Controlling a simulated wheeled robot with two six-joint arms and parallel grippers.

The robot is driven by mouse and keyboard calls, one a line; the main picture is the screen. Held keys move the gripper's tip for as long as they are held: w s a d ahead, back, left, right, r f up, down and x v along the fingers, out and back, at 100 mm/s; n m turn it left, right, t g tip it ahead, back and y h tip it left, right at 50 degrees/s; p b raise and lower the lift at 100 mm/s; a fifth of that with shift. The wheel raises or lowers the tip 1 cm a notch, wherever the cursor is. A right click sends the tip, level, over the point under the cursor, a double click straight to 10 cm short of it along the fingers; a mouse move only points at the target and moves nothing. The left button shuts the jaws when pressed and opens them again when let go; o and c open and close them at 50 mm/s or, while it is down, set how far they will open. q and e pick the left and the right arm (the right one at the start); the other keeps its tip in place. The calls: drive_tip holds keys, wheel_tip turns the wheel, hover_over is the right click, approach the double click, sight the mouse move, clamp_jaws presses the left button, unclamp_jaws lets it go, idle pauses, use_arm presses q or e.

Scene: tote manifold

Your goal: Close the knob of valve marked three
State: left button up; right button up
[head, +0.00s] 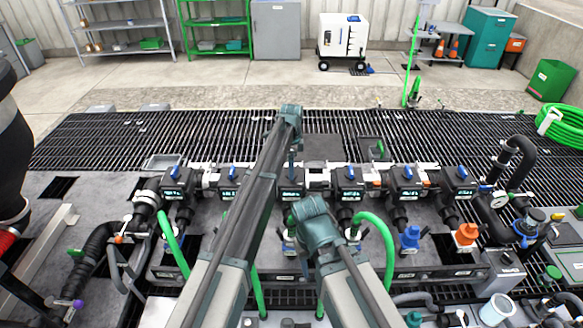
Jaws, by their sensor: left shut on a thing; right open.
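A row of several dark valve bodies with small lit displays runs across the manifold (430,272). Blue knobs top them, such as the far-left knob (175,172), the second knob (232,172) and the fourth knob (349,171). My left gripper (294,163) reaches down at the third valve (291,196) from the left and is shut on its knob, which the gripper mostly hides. The number marks are too small to read. My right gripper (318,238) is open, lower and nearer, in front of the row. Its fingertips are hard to make out.
Green hoses (382,240) loop in front of the valves. A blue fitting (410,238) and an orange fitting (466,235) stand at the right front. Black pipes flank both ends. Grating (220,135) lies open behind the row.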

use_arm(q)
drive_tip(key=o, duration=1.3)
drive_tip(key=shift+r, duration=0.1)
wheel_tip(320, 180, up, 14)
drive_tip(key=p, duration=1.3)
drive_tip(key=shift+p, duration=0.4)
drive_tip(key=shift+f, duration=0.2)
